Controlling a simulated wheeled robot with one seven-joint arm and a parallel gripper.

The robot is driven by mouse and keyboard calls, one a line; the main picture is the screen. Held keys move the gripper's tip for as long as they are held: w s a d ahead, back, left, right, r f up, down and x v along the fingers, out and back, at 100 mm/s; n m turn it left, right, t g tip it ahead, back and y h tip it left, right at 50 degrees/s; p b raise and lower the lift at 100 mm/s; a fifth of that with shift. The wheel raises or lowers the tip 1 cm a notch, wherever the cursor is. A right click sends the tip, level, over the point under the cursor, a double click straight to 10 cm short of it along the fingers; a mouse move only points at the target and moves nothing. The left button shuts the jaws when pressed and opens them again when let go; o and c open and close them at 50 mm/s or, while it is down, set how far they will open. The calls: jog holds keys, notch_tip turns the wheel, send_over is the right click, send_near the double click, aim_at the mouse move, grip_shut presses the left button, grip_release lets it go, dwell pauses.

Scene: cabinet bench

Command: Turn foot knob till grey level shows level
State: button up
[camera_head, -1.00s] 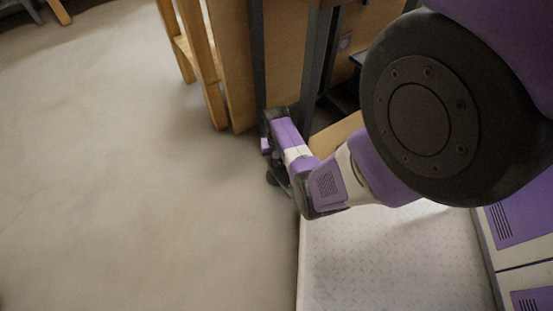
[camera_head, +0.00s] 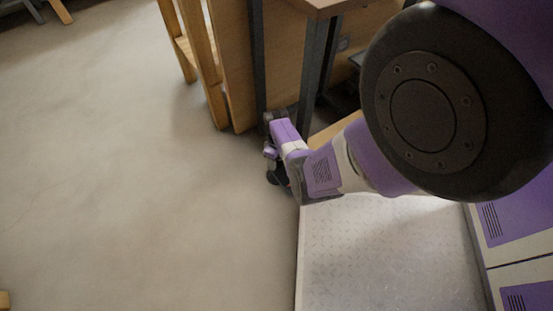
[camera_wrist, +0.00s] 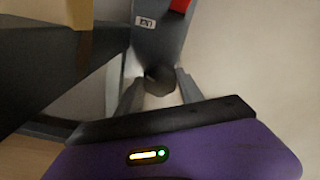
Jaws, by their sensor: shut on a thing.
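The foot knob (camera_wrist: 158,76) is a dark round piece at the lower end of a grey bench leg (camera_wrist: 152,48) in the wrist view. My gripper (camera_wrist: 158,90) has one finger on each side of the knob and is shut on it. In the head view my gripper (camera_head: 275,177) is low at the foot of the bench, near the floor, and the knob cannot be made out there. I cannot make out a grey level or its reading in either view.
A dark bench leg (camera_head: 259,60) and wooden panel (camera_head: 228,65) stand close beside my gripper. The bench top's corner (camera_head: 318,5) is above. A small label (camera_wrist: 145,21) and a red piece (camera_wrist: 180,5) show near the leg. Open floor (camera_head: 120,190) lies to the left.

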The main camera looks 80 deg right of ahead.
jog(key=shift+n, duration=0.6)
jog(key=o, duration=1.4)
notch_tip(320, 180, up, 8)
jog(key=p, duration=0.5)
jog(key=shift+f, duration=0.1)
